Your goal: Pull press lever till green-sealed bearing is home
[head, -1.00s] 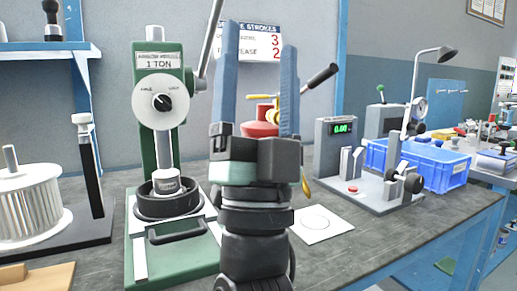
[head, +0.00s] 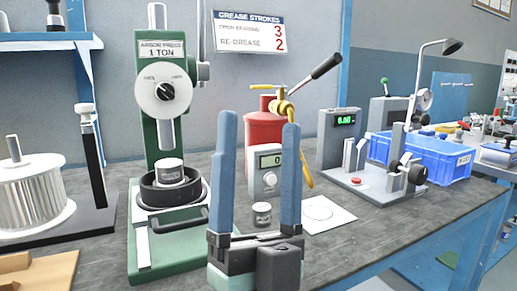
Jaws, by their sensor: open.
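The green arbor press (head: 150,125) stands on the bench at the left in the head view. Its grey press lever (head: 202,35) rises almost upright from the right side of the press head and runs out of the top of the picture. The ram (head: 167,132) hangs over a small pale cylinder (head: 169,172) in the black round housing (head: 157,195) on the press base, with a gap visible between them. I cannot make out a green seal or the bearing itself. My gripper (head: 259,122) is open and empty, with blue fingers pointing up, right of the press and apart from the lever.
Behind my gripper stand a red grease pump (head: 263,128) with a black-gripped handle, a meter (head: 266,172) and a small metal cylinder (head: 262,214). A grey tester (head: 338,130) and blue bin (head: 430,155) stand right. A finned motor (head: 30,200) stands left.

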